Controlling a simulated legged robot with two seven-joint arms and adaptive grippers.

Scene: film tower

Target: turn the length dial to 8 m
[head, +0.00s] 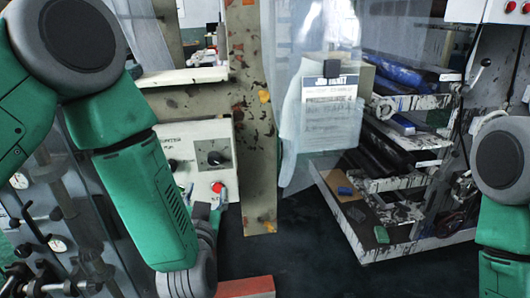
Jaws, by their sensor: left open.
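A pale control panel (198,155) stands left of centre, partly hidden by my left arm. It carries a dark knob on a square plate (215,158) and a smaller dark knob (173,164) to its left. The label above is cut off by my arm, and the scale marks are too small to read, so I cannot tell which knob is the length dial or its setting. My left gripper (212,212) is open, just below the panel's red button (218,188), under the larger knob and apart from it. It is largely hidden behind my forearm. My right gripper is out of view.
A paint-flecked post (253,120) stands right of the panel. A clear hanging sheet with a paper notice (330,112) is beyond it. A stained shelf rack (395,175) stands at right. Gauges and pipework (57,244) are at lower left. The dark floor at centre is clear.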

